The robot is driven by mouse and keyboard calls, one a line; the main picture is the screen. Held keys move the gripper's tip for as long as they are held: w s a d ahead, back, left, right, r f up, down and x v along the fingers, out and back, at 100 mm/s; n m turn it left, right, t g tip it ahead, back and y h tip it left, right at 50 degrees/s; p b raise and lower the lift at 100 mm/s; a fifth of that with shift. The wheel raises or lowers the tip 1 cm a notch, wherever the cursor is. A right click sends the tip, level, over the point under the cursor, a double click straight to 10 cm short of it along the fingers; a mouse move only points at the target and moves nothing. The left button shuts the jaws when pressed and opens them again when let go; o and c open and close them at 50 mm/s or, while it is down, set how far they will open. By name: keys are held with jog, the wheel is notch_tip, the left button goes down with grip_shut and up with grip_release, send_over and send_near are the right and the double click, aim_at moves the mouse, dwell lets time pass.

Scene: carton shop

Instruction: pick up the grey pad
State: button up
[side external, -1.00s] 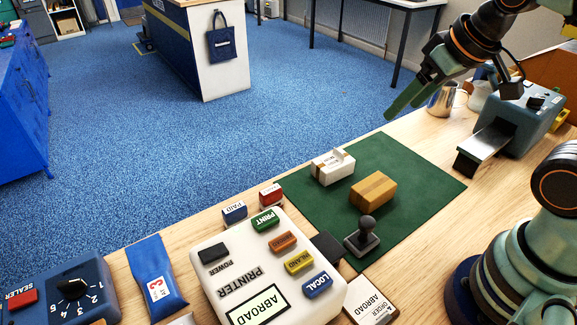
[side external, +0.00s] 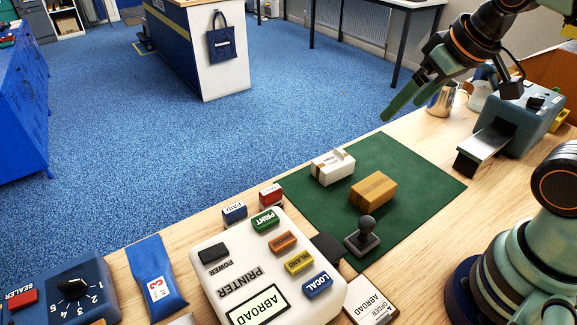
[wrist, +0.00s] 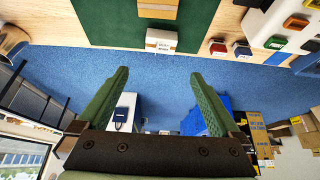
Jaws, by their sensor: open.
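A dark grey flat pad (side external: 327,246) lies at the near left edge of the green mat, beside the white printer, which may hide part of it. A dark grey stamp with a round knob (side external: 365,237) stands upright on the mat just right of the pad. My gripper (side external: 405,97) is open and empty, high above the far side of the bench and well away from the pad. In the wrist view its two green fingers (wrist: 158,76) are spread with nothing between them. I cannot make out the pad in the wrist view.
A white carton (side external: 332,168) and a brown carton (side external: 373,189) sit on the green mat (side external: 425,180). The printer (side external: 215,280) with coloured keys stands left of the pad. An order card (side external: 371,302) lies in front. A grey-blue machine (side external: 525,118) stands at the right. The mat's right part is clear.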

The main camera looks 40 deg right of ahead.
jog(key=a+f+n+g, duration=0.2)
jog(key=a+f+n, duration=0.2)
jog(key=f+n, duration=0.15)
jog(key=n+g, duration=0.4)
jog(key=n, duration=0.6)
send_over(363, 234)
jog(key=f, duration=0.4)
jog(key=d+f, duration=0.1)
jog(key=f, duration=0.1)
jog(key=shift+f, duration=0.6)
notch_tip(363, 234, down, 5)
jog(key=shift+r, duration=0.15)
jog(key=shift+w+a+f, duration=0.1)
jog(key=shift+a+f, duration=0.05)
jog(key=shift+f, duration=1.55)
jog(key=shift+a+f, duration=0.15)
jog(key=shift+f, duration=1.55)
jog(key=c, duration=1.6)
